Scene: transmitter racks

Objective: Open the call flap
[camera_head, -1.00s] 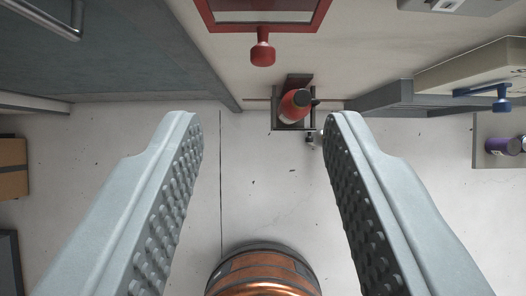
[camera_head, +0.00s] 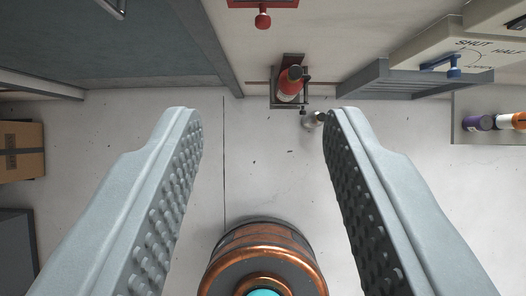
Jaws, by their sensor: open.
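A red-framed panel (camera_head: 240,3) with a round red knob (camera_head: 263,19) is on the wall at the top edge, mostly cut off. I cannot tell whether it is the call flap; no label on it is readable. My gripper (camera_head: 264,118) is open and empty, its two ridged grey fingers spread wide above the floor. The fingertips are below the red knob in the picture and apart from it.
A red extinguisher-like bottle (camera_head: 291,84) stands in a bracket by the wall, a small silver item (camera_head: 314,119) near it. A blue handle (camera_head: 441,65) sits on a panel marked SHUT and HALF. A shelf (camera_head: 480,135) with cans is right; a cardboard box (camera_head: 22,150) is left.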

